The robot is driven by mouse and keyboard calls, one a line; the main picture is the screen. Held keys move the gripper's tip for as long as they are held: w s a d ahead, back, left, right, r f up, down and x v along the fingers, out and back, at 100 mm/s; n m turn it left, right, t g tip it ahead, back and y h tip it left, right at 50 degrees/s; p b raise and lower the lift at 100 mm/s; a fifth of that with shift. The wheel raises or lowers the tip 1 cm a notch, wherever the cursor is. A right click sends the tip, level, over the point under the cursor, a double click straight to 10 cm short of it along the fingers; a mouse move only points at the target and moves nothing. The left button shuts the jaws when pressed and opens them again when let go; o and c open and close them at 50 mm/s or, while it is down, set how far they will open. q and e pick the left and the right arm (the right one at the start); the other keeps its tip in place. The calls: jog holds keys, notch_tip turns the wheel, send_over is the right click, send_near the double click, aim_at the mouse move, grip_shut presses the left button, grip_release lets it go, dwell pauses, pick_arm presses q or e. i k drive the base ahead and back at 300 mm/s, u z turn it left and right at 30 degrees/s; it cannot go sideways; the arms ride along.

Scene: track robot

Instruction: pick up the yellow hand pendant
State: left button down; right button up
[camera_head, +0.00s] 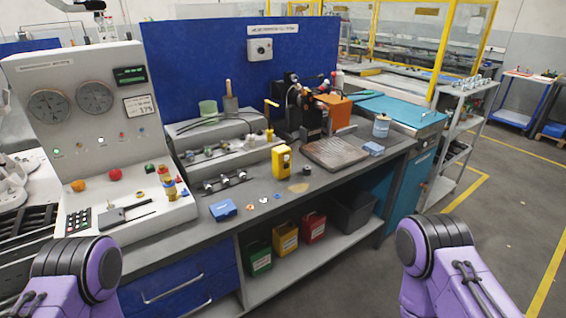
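A yellow hand pendant (282,162) stands upright on the grey workbench (262,204), near the middle of the view. It has a dark patch on its front and is apart from both arms. Purple and black links of my arms show at the lower left and lower right edges. Neither gripper shows in the view.
A control console (100,127) with gauges stands at the left. A blue box (223,210) and small parts lie left of the pendant; a ribbed plate (335,153) lies right. Green, yellow and red bins (285,239) sit on the lower shelf.

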aim_at(278, 153)
jog(key=z, duration=0.5)
jog(key=k, duration=0.6)
jog(key=z, duration=0.8)
jog(key=i, duration=1.85)
jog(key=u, duration=1.35)
jog(key=i, duration=0.75)
jog(key=u, duration=0.85)
